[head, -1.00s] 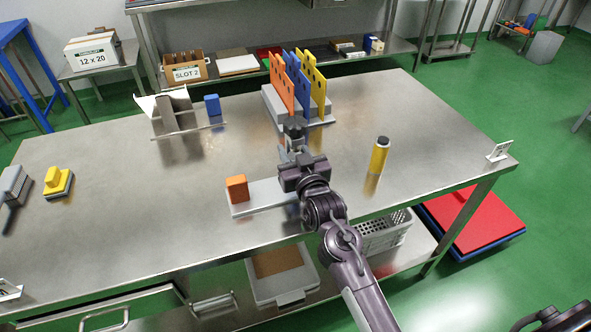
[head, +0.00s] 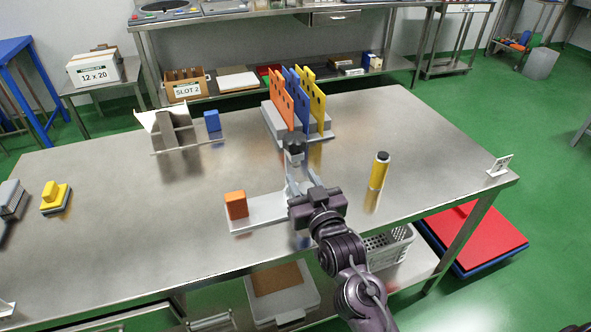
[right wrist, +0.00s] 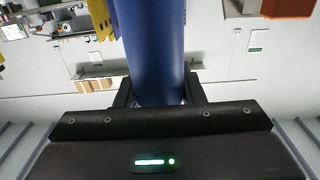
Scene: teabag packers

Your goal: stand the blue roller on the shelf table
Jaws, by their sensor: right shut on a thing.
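My right gripper (head: 294,160) is shut on the blue roller (right wrist: 153,45), whose blue body stands between the fingers in the right wrist view. In the head view only the roller's dark top (head: 293,146) shows clearly at the fingertips; the rest is hidden or too small to tell. The gripper is in front of the rack of coloured plates. A steel table with a lower shelf (head: 225,97) stands along the back wall; I cannot tell if it is the shelf table. My left gripper is not in view.
A yellow roller (head: 379,170) stands upright on the near steel table (head: 130,240), right of my gripper. An orange block (head: 236,205) sits on a pale plate to the left. The plate rack (head: 318,130) and a grey divider stand (head: 172,130) are farther back.

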